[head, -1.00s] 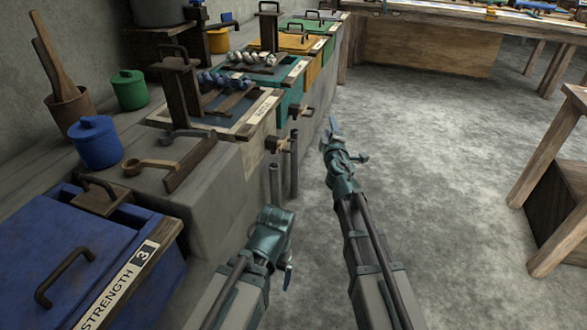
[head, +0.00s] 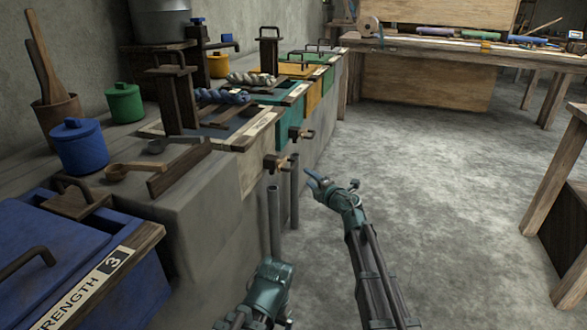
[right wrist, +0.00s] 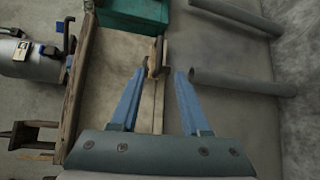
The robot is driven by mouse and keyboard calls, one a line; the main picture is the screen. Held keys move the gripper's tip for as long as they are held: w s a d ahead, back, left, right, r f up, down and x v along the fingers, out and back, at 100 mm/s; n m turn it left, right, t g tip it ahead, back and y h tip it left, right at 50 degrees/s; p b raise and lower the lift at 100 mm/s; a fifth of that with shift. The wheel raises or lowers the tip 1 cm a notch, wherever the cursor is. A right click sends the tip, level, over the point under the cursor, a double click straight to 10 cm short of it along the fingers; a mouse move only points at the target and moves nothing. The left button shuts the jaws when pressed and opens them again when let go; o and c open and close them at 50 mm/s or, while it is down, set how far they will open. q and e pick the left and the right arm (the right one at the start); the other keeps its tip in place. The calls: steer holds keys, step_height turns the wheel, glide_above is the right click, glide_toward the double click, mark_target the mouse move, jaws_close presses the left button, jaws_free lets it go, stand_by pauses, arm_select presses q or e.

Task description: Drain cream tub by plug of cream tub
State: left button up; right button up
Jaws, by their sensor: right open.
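The cream tub (head: 256,165) stands in the row along the wall. Its plug (head: 276,163), a wooden stub with a dark handle, sticks out of its front. My right gripper (head: 314,180) is open and empty, just right of the plug and pointing toward it. In the right wrist view the plug (right wrist: 154,62) shows just beyond and between the two blue fingertips (right wrist: 158,75), apart from them. My left arm's end (head: 268,285) is low in the head view; its fingers cannot be made out.
Two grey upright pipes (head: 274,222) stand below the plugs. The teal tub (head: 287,122) with its own plug (head: 301,134) is just beyond. The blue tub (head: 120,250) is at near left, past a grey ledge (head: 185,190). Open floor (head: 430,180) lies to the right.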

mark_target(294, 164)
steer(key=b+x, duration=0.1)
steer(key=x, duration=1.2)
steer(key=shift+s+b, duration=0.1)
steer(key=shift+b, duration=0.25)
jaws_close()
stand_by(0.6)
